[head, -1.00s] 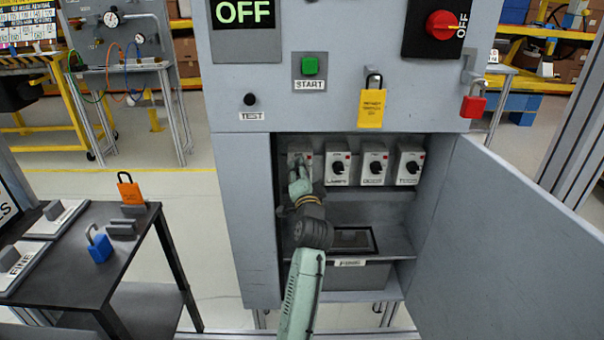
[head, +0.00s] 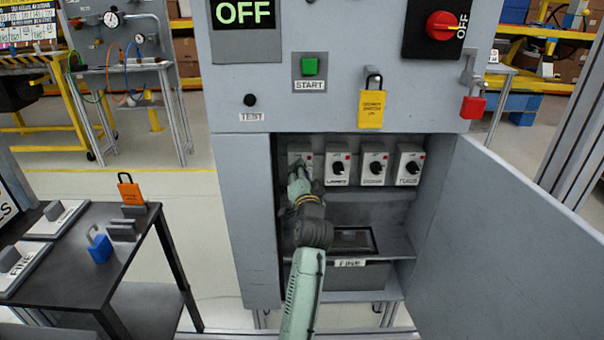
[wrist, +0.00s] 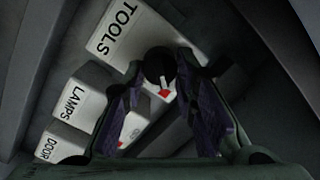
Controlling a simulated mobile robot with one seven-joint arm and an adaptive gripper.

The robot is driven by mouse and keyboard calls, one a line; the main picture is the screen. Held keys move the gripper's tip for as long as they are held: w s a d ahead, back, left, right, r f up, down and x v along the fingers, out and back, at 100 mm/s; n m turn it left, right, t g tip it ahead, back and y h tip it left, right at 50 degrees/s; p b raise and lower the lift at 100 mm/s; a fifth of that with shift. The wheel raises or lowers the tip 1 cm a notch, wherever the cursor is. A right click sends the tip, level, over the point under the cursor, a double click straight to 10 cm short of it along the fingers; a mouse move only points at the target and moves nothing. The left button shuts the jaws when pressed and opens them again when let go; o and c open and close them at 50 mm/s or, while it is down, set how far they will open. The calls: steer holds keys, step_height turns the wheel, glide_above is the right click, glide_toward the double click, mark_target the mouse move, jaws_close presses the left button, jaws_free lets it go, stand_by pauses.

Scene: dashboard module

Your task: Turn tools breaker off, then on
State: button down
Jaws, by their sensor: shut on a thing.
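The tools breaker is the leftmost grey box (head: 297,149) in the open cabinet bay. My gripper (head: 299,172) covers most of its front in the head view. In the wrist view, the box carries a large TOOLS label (wrist: 118,28). Its black knob (wrist: 160,63) lies between my two finger pads (wrist: 160,80), which are shut on it. A white pointer and red mark show just below the knob. The fingers partly hide the dial, so I cannot tell the breaker's setting.
Breakers labelled LAMPS (head: 338,168) and DOOR (wrist: 60,145) stand in the same row. The cabinet door (head: 500,250) is swung open at right. A shelf (head: 395,245) lies below the row. A dark table (head: 75,265) with padlocks stands at left.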

steer(key=shift+a+r+n+g, duration=0.1)
steer(key=shift+n+g, duration=0.2)
steer(key=shift+n, duration=3.2)
steer(key=c, duration=1.3)
jaws_free()
steer(key=s, duration=0.8)
steer(key=s+r, duration=0.1)
steer(key=s, duration=0.3)
steer(key=shift+d, duration=0.35)
steer(key=shift+p, duration=0.3)
